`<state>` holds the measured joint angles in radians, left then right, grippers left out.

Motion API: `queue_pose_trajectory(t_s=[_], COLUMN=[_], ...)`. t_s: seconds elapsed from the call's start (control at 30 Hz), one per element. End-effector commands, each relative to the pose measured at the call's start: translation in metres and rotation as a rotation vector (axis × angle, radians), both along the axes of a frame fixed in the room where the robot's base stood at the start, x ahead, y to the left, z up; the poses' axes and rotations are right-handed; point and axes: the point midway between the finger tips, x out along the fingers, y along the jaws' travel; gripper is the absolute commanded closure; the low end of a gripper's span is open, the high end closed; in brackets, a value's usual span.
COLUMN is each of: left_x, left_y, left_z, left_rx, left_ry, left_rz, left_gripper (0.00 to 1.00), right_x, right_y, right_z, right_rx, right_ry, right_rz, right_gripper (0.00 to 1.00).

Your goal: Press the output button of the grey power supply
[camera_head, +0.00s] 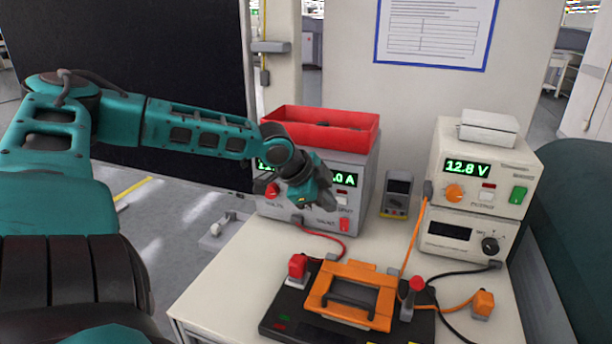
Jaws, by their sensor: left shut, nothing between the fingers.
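The grey power supply (359,168) stands at the back of the white bench, with green displays partly hidden by my left arm. On its front are a small pale button (342,199), with a small red indicator above it, and a red switch (344,224) lower down. The button's label is too small to read surely. My left gripper (322,204) is shut and empty in front of the supply's face, just left of the pale button. I cannot tell whether it touches the panel. My right gripper is out of view.
A red bin (320,127) sits on the grey supply. A multimeter (396,195) stands to its right, then a cream supply (490,170) reading 12.8 V on another unit (460,232). A black fixture with an orange frame (350,273) and cables occupies the bench front.

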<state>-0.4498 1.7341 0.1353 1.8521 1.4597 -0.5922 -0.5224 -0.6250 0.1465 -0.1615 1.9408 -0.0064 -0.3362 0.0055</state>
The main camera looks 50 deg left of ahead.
Motion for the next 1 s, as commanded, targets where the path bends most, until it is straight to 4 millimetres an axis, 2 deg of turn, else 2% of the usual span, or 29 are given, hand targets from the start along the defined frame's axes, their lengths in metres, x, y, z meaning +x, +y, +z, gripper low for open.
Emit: queue_pose_trajectory(t_s=[0.2, 0.37, 0.57, 0.7, 1.0], left_x=[-0.007, -0.011, -0.022, -0.034, -0.051], left_y=[-0.003, -0.007, -0.001, 0.002, 0.005], left_z=[0.013, 0.016, 0.026, 0.047, 0.067], left_rx=[-0.008, -0.012, -0.01, -0.007, -0.003], left_ry=[-0.003, -0.002, 0.0, 0.001, 0.003], left_rz=[-0.007, -0.016, -0.006, -0.007, -0.007], left_gripper=[1.0, 1.0, 1.0, 1.0, 1.0], right_x=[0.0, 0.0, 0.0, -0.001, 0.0], right_y=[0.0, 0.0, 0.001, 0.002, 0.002], right_z=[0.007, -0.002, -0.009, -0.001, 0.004], right_rx=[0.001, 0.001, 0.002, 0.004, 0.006], right_ry=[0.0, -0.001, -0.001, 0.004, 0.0], right_rz=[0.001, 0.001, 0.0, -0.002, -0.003], right_gripper=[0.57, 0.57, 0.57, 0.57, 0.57])
